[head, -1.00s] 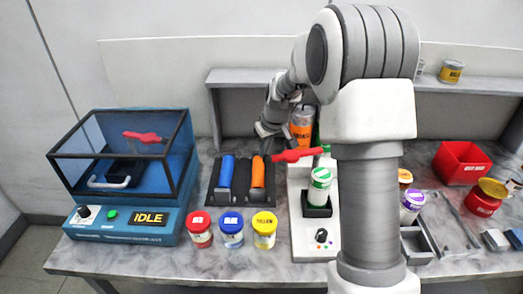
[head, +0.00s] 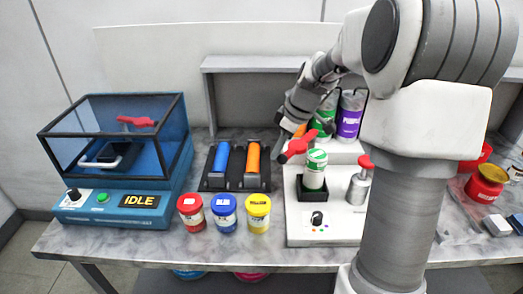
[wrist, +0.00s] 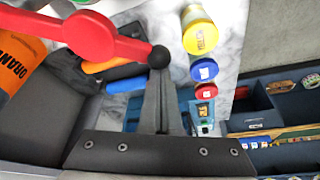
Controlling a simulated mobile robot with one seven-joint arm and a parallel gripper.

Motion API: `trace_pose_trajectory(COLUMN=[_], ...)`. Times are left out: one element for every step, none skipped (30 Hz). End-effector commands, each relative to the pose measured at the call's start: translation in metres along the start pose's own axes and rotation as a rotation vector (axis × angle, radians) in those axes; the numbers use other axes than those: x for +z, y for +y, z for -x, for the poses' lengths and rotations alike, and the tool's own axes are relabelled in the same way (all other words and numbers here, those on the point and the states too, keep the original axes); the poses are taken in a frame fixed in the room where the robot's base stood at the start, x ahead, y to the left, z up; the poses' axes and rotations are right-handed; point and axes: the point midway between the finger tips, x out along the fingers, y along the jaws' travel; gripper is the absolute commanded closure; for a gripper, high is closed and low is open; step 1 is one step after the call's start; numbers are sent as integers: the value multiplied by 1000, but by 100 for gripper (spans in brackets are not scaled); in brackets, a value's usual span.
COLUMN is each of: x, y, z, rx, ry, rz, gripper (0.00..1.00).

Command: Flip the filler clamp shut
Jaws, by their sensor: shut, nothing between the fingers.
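The red filler clamp (head: 297,146) is a lever arm on the white filling station (head: 330,232), above and beside a green-lidded jar (head: 315,172). Its handle sticks out to the left. In the wrist view the red lever (wrist: 88,36) crosses the upper left and ends near a black ball (wrist: 159,56). My gripper (wrist: 160,75) is shut, with nothing held, its fingertips at or just below that ball. I cannot tell whether they touch. In the head view my gripper (head: 284,144) is beside the handle's left end and partly hides what is behind.
Green and purple bottles (head: 349,115) stand behind the station. A red-topped pump (head: 359,182) is on its right. Blue and orange rollers (head: 221,158) lie in a dark rack. Red, blue and yellow jars (head: 258,212) stand in front. A blue IDLE machine (head: 115,200) is at the left.

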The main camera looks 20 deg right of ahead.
Motion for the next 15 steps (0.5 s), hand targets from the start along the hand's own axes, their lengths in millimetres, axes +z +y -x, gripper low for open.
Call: trace_pose_trajectory(x=[10, 14, 20, 24, 29, 35, 39, 43, 49, 53, 57, 62, 66, 69, 74], y=[-1, -2, -3, -5, -5, -6, -6, -7, -7, -7, -7, -6, -6, -6, -5], z=[1, 2, 5, 7, 9, 11, 13, 15, 17, 19, 21, 23, 24, 25, 27], rx=[-13, -24, -36, -47, -56, -69, -79, -88, -101, -110, -119, -130, -139, -147, -158], ry=[0, 0, 0, 0, 0, 0, 0, 0, 0, 0, 0, 0, 0, 0, 0], rz=[37, 64, 100, 127, 153, 188, 215, 241, 274, 299, 322, 354, 376, 398, 425], gripper=[100, 100, 100, 100, 100, 100, 100, 100, 100, 100, 100, 100, 100, 100, 100])
